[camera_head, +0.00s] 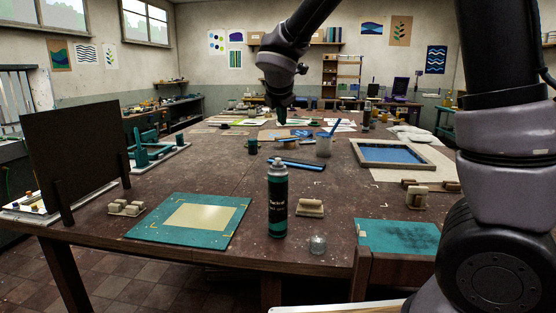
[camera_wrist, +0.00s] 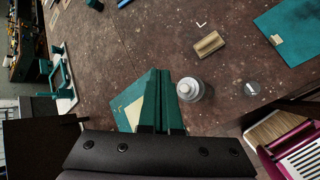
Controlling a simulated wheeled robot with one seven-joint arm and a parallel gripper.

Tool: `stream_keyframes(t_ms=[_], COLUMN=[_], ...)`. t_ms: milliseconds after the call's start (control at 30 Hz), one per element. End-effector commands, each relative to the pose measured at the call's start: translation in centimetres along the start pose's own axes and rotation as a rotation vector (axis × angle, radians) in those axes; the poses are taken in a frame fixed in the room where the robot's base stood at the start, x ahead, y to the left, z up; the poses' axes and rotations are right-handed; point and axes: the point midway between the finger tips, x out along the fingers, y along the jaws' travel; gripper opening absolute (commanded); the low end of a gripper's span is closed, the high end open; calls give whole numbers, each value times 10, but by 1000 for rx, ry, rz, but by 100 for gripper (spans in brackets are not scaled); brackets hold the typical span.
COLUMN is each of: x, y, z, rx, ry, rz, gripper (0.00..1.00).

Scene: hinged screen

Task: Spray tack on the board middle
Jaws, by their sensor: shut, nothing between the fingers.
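A teal spray can (camera_head: 277,205) with a grey top stands upright near the table's front edge. Its top shows in the wrist view (camera_wrist: 190,90), just right of my fingers. A clear cap (camera_head: 318,243) sits right of the can, apart from it; it also shows in the wrist view (camera_wrist: 252,87). A teal board (camera_head: 145,226) with a cream panel in its middle (camera_head: 200,217) lies flat, left of the can. In the wrist view my fingers partly hide this board (camera_wrist: 124,101). My gripper (camera_head: 279,117) is shut and empty, above the table and apart from the can.
A dark upright panel (camera_head: 75,150) stands on the left. A wooden-handled block (camera_head: 311,208) lies right of the can. Another teal surface (camera_head: 398,238) is at front right. A framed blue screen (camera_head: 392,154) lies behind it.

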Motion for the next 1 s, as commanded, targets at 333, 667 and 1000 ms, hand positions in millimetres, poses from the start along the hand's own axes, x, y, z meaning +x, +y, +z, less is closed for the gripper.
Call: stream_keyframes(t_ms=[333,667,1000], x=[4,12,45], y=[10,3,-22], z=[-12,-16,-38], rx=[-87,-85,-87], ry=[-5,-6,-5], rz=[20,15,15], gripper=[0,0,0])
